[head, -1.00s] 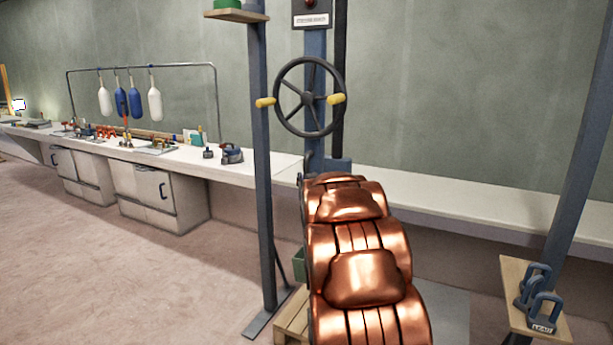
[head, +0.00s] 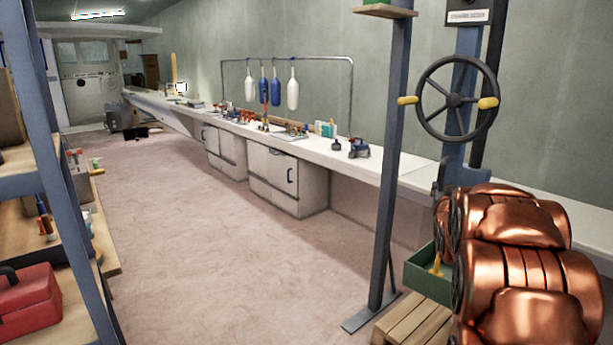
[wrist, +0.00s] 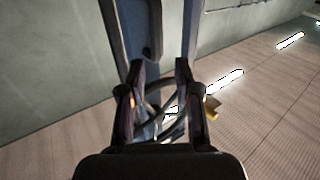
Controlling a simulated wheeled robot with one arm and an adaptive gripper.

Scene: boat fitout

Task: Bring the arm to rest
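My gripper (wrist: 161,72) shows in the wrist view with its two dark fingers apart and nothing held between them. A blue-grey post (wrist: 192,25) and part of a dark handwheel (wrist: 168,98) appear beyond the fingers; I cannot tell how far off they are. In the head view my copper-coloured arm is at the lower right, in front of the stand with the handwheel (head: 454,101). The gripper itself does not show in the head view.
A long white bench (head: 400,170) with tools runs along the wall. A green bin (head: 422,272) and a wooden pallet (head: 415,325) are beside my arm. A shelf rack with a red toolbox (head: 25,300) stands at left. The floor between is clear.

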